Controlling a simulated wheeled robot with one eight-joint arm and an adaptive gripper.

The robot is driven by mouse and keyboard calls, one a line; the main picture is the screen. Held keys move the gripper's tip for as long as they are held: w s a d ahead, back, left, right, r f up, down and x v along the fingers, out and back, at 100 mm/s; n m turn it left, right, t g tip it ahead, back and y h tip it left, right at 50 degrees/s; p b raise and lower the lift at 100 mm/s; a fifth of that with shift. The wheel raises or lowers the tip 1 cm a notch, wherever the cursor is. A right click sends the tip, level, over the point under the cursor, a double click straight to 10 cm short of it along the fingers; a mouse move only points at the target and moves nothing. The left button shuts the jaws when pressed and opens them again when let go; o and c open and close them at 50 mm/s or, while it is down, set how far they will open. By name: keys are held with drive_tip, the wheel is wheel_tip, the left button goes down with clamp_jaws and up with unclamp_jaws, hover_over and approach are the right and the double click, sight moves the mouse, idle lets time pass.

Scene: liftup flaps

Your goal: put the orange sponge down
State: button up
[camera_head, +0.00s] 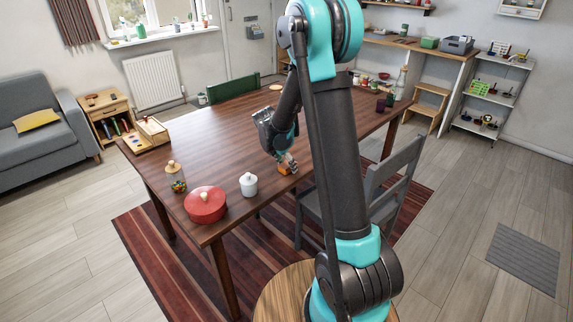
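The orange sponge (285,169) is a small orange block at the near edge of the brown wooden table (225,120), right of a white lidded jar. My gripper (290,164) points down at the sponge, with its fingertips at or against the sponge's upper side. The gripper is small in the view and partly covers the sponge. I cannot tell whether the fingers are closed on it, or whether its underside touches the tabletop.
A white jar (249,184), a red pot (205,204) and a glass jar of sweets (176,177) stand along the table's near left. A grey chair (380,185) stands close on the right. The table's middle is clear. My arm hides part of the table's right side.

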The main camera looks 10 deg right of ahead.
drive_tip(key=shift+r, duration=0.15)
drive_tip(key=v, duration=1.1)
drive_tip(key=s+d+f+m+y, duration=0.2)
drive_tip(key=s+d+f+m, duration=0.1)
drive_tip(key=s+m, duration=0.9)
drive_tip(key=s+d+f+m+t+y, duration=0.1)
drive_tip(key=s+d+f+m, duration=0.2)
drive_tip(key=s+m, duration=1)
drive_tip(key=shift+s+d+y, duration=0.4)
drive_tip(key=shift+s+d, duration=0.6)
drive_tip(key=shift+s, duration=0.25)
drive_tip(key=shift+o, duration=0.3)
